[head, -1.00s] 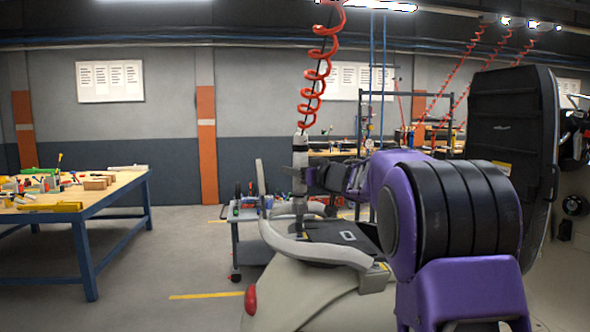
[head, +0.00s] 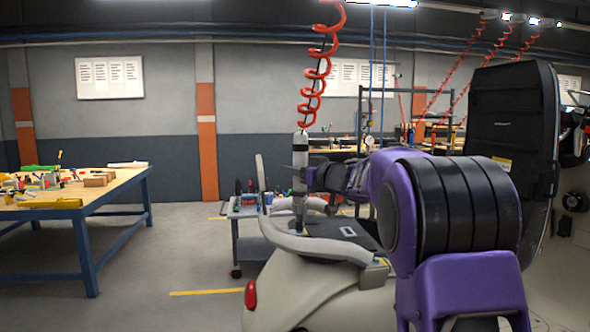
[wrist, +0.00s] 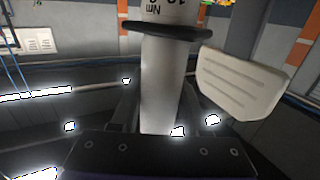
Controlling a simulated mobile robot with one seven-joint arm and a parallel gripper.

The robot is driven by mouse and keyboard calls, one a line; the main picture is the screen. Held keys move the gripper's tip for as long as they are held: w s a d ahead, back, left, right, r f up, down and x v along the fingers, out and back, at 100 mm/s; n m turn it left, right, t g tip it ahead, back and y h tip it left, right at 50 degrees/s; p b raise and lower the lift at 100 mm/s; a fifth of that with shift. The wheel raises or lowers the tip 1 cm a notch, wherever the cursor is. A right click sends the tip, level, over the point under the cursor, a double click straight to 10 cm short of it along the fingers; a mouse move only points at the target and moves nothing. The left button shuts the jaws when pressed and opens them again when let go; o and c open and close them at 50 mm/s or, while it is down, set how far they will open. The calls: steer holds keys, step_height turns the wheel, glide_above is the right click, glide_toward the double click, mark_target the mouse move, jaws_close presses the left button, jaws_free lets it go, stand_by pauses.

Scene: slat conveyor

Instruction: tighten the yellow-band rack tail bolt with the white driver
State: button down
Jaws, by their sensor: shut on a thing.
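The white driver (head: 300,150) hangs upright from a red coiled cord in the head view. My gripper (head: 302,179) is shut on its body. In the wrist view the driver (wrist: 163,85) shows as a pale cylinder with a black ring and upside-down "Nm" lettering. Its lower end reaches down to the rear rack (head: 318,247) of a cream scooter. Whether the tip touches a bolt cannot be told. A small yellow mark (head: 383,263) shows on the rack tube. The tail bolt itself is too small or hidden to make out.
My purple arm covers much of the scooter. A tool cart (head: 247,232) is behind the rack. A blue-legged workbench (head: 110,187) with scattered tools stands at the left, with clear floor between.

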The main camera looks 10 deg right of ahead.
mark_target(295, 143)
steer(key=shift+f+p, duration=0.4)
steer(key=shift+p, duration=0.15)
stand_by(0.9)
steer(key=shift+r, duration=0.35)
stand_by(0.4)
steer(key=shift+w, duration=0.1)
steer(key=shift+r, duration=0.7)
stand_by(0.7)
steer(key=shift+r, duration=2.7)
